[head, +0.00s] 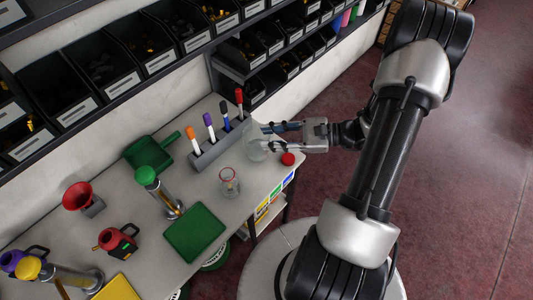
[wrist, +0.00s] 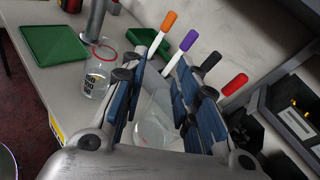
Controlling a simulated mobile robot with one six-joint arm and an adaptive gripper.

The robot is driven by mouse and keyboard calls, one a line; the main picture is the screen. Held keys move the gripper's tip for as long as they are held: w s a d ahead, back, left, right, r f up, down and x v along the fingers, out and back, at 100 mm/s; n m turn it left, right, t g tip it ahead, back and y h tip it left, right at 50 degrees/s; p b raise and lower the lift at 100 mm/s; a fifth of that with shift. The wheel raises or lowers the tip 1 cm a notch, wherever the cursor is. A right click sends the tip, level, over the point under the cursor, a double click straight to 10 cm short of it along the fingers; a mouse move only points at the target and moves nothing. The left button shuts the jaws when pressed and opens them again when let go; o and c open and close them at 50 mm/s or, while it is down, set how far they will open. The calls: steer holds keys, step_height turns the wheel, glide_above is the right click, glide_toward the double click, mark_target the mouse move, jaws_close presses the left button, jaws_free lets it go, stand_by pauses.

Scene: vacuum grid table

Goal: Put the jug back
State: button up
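A clear glass vessel (head: 256,148), which may be the jug, is at the tips of my gripper (head: 278,136) near the table's right end. In the wrist view the clear vessel (wrist: 154,128) lies between the two blue-padded fingers of my gripper (wrist: 160,85). The fingers are apart; I cannot tell whether they press on the glass. Whether its base touches the table is also unclear. A red jug with a black handle (head: 117,241) and a purple jug (head: 19,261) stand at the left of the table.
A grey rack with marker pens (head: 208,154) stands behind the vessel. A glass beaker with a red rim (head: 229,183) and a red cap (head: 288,159) are close by. A green mat (head: 194,232) lies in front. Black bins (head: 105,72) line the wall.

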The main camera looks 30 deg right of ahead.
steer(key=s+a+r+n+g+h, duration=0.4)
steer(key=s+a+r+n+g, duration=0.5)
steer(key=a+n, duration=0.3)
steer(key=s+r+n+t+h, duration=0.4)
steer(key=s+r+n+h, duration=0.2)
steer(key=r+n+h, duration=0.3)
steer(key=shift+d+r+n+t, duration=0.3)
steer(key=shift+r+n+t, duration=0.1)
steer(key=shift+r+n, duration=0.15)
